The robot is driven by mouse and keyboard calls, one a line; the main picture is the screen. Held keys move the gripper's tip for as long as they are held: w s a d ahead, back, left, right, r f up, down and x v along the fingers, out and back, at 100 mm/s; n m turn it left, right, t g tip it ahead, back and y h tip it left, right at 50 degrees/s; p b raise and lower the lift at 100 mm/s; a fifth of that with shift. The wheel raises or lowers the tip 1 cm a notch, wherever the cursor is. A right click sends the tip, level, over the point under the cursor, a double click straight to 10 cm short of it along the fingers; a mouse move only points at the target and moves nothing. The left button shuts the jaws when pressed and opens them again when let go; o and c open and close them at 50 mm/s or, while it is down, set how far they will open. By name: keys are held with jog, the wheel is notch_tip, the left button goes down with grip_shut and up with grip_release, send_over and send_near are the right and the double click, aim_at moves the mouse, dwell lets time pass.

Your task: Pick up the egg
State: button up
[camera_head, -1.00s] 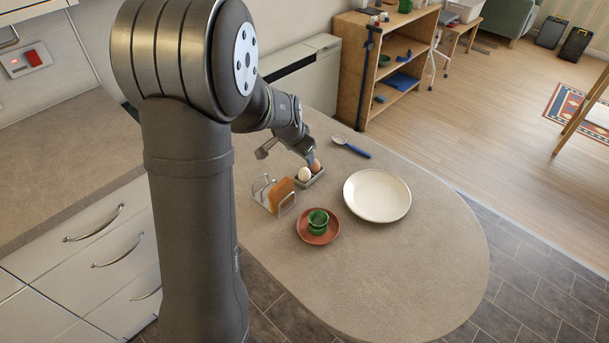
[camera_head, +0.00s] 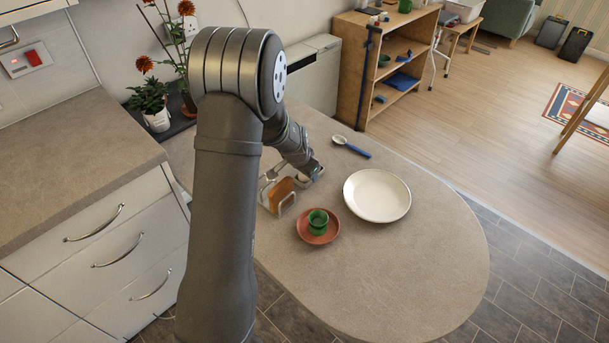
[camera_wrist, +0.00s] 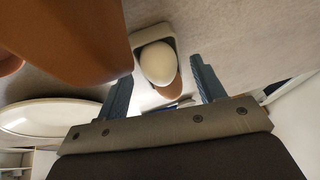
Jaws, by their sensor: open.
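A white egg (camera_wrist: 157,62) sits in a small pale holder (camera_wrist: 137,40) in the wrist view. A brown egg (camera_wrist: 169,92) shows partly behind it in the same holder. My gripper (camera_wrist: 163,72) is open, with one blue finger to each side of the white egg and a gap on both sides. The fingers do not appear to touch it. In the head view my gripper (camera_head: 312,172) is low over the counter beside the toast rack, and it hides the eggs there.
A metal toast rack with toast (camera_head: 280,194) stands close to my gripper; the toast (camera_wrist: 70,40) looms in the wrist view. A cream plate (camera_head: 377,195), a green egg cup (camera_head: 318,220) on a red saucer (camera_head: 305,234) and a spoon (camera_head: 352,147) are near. The counter's front is clear.

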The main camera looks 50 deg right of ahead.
jog(key=shift+c, duration=0.2)
jog(key=c, duration=0.7)
jog(key=shift+r, duration=0.1)
